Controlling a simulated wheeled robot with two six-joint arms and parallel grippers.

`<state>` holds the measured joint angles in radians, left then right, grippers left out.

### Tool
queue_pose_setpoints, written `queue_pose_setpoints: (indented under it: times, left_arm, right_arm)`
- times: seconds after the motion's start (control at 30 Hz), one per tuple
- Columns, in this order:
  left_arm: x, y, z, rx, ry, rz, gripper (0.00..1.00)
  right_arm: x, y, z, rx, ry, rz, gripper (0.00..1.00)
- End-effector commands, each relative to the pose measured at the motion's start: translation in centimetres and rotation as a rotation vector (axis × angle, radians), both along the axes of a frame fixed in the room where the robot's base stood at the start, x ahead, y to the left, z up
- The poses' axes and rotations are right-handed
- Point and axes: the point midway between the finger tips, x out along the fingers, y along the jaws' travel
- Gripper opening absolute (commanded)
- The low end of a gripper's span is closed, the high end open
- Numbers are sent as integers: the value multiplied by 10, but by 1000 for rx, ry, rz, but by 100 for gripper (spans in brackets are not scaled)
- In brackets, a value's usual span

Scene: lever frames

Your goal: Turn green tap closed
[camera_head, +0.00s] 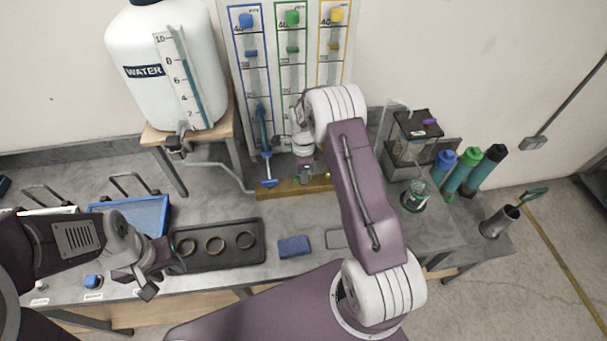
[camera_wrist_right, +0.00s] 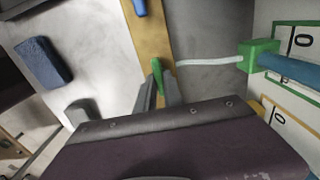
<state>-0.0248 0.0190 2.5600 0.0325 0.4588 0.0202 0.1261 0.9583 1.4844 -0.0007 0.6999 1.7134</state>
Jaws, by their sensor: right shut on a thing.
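The green tap (camera_wrist_right: 157,76) shows in the right wrist view as a small green handle on the wooden rail (camera_wrist_right: 150,40). My right gripper (camera_wrist_right: 158,92) is shut on this handle, one finger on each side of it. In the head view my right gripper (camera_head: 306,174) is at the wooden rail (camera_head: 290,188) below the green column, and its arm and fingers hide most of the tap. The handle's exact turn angle is hard to tell. My left gripper (camera_head: 153,280) is at the front left, empty, with its fingers apart.
A blue tap (camera_wrist_right: 140,8) sits further along the rail. A pale tube runs from the green tap to a green fitting (camera_wrist_right: 260,56). The water tank (camera_head: 165,70) stands at the left. A black tray with rings (camera_head: 225,262) and a blue sponge (camera_head: 294,246) lie in front.

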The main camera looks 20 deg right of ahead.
Motion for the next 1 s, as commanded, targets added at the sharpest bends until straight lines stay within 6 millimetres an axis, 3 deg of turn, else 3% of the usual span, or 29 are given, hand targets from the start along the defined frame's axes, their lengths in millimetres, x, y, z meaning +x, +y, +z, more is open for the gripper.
queue_pose_setpoints:
  times: [0.03,0.1,0.43,0.8,1.0]
  left_arm:
    - [0,0,0,0,0,0,36]
    - [0,0,0,0,0,0,36]
    - [0,0,-2,0,0,0,36]
    - [0,0,-19,0,0,0,36]
    - [0,0,-20,0,0,0,36]
  right_arm:
    - [2,0,2,1,-5,-3,20]
    - [2,0,1,0,-5,-2,34]
    - [1,0,4,0,-4,-1,34]
    - [2,0,76,-1,-7,-1,34]
    - [1,0,92,0,-4,-1,34]
